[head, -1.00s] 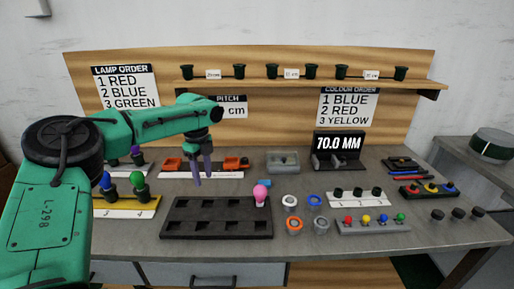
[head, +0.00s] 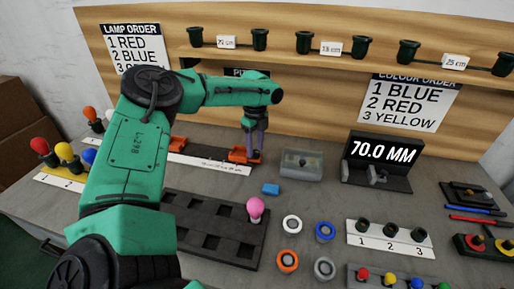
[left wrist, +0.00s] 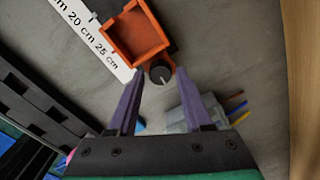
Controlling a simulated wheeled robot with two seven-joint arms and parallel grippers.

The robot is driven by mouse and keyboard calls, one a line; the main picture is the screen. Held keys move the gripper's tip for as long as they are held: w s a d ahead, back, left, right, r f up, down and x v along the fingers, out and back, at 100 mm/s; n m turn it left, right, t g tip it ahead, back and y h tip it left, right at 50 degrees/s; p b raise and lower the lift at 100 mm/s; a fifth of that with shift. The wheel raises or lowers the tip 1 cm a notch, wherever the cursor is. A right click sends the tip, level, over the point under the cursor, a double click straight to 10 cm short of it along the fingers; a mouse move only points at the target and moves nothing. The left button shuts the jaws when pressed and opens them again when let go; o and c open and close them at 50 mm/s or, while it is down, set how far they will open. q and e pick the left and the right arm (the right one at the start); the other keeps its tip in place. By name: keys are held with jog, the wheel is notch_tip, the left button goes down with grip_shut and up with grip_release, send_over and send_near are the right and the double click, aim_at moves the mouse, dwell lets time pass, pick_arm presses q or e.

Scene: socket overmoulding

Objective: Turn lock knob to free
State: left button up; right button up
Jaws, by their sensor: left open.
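The lock knob (left wrist: 160,74) is a small round black knob with a pale pointer line, beside an orange slide block (left wrist: 136,36) in the left wrist view. My left gripper (left wrist: 160,72) is open, with its two purple fingertips on either side of the knob; I cannot tell whether they touch it. In the head view the left gripper (head: 256,155) points down at the right end of the ruler rail (head: 205,160), by the orange block (head: 239,154). The fingers largely hide the knob there. My right gripper is not in view.
A grey translucent box (head: 301,165) and the 70.0 MM gauge (head: 377,172) stand right of the gripper. A shelf (head: 340,62) runs behind.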

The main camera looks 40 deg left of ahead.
pick_arm(q)
jog(key=shift+f, duration=0.5)
grip_shut()
jog(key=shift+f, duration=0.1)
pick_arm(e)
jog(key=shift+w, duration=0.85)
pick_arm(q)
jog(key=shift+n, duration=0.4)
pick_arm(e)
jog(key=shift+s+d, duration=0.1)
pick_arm(q)
jog(key=shift+n, duration=0.3)
jog(key=n, duration=0.3)
jog(key=shift+b, duration=0.4)
jog(key=n, duration=0.6)
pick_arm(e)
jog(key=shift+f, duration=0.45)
